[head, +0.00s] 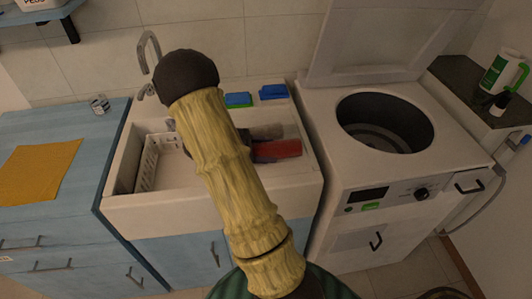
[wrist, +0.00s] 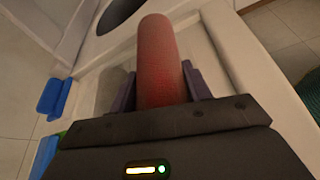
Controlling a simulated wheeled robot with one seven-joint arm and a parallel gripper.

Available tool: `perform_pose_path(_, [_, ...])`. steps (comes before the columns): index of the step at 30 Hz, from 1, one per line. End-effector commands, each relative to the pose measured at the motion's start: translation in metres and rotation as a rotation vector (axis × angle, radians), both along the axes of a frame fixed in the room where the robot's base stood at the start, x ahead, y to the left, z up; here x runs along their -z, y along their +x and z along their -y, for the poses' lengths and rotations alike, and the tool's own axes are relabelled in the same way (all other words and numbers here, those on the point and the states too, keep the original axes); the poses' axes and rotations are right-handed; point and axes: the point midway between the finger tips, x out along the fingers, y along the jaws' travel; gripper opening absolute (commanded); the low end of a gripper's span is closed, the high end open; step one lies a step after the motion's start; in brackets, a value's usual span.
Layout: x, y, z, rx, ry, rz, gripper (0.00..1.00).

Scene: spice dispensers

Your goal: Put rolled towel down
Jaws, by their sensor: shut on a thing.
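The red rolled towel (wrist: 162,60) stands out lengthwise between the two fingers of my gripper (wrist: 158,82) in the wrist view. My gripper is shut on it. In the head view the towel (head: 278,150) shows over the right part of the white sink unit (head: 215,213), just right of my arm. My arm hides most of the gripper and the towel's left end there. I cannot tell whether the towel touches the sink surface.
Blue sponges (head: 273,91) sit on the sink's back ledge, and a white rack (head: 160,158) stands in the basin. The open top-loading washer (head: 338,165) is at right. An orange cloth (head: 38,170) lies on the blue counter (head: 98,150).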

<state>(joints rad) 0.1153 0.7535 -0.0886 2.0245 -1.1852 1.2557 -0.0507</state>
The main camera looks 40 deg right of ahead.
Motion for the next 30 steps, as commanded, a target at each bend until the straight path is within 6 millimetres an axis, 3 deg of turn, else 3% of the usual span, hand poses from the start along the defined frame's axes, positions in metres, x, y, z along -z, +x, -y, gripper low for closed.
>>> perform_pose_path(3, [0.0124,-0.0002,0.0005,0.0,0.0,-0.001,0.23])
perform_pose_path(14, [0.0159,-0.0001,0.0002,0.0,-0.001,0.0,0.23])
perform_pose_path(15, [0.0157,-0.0001,0.0002,0.0,0.0,0.0,0.52])
perform_pose_path(18, [0.0153,0.0,0.0001,0.0,0.0,0.0,0.7])
perform_pose_path(30, [0.0113,0.0015,-0.0025,-0.001,0.0,0.002,0.7])
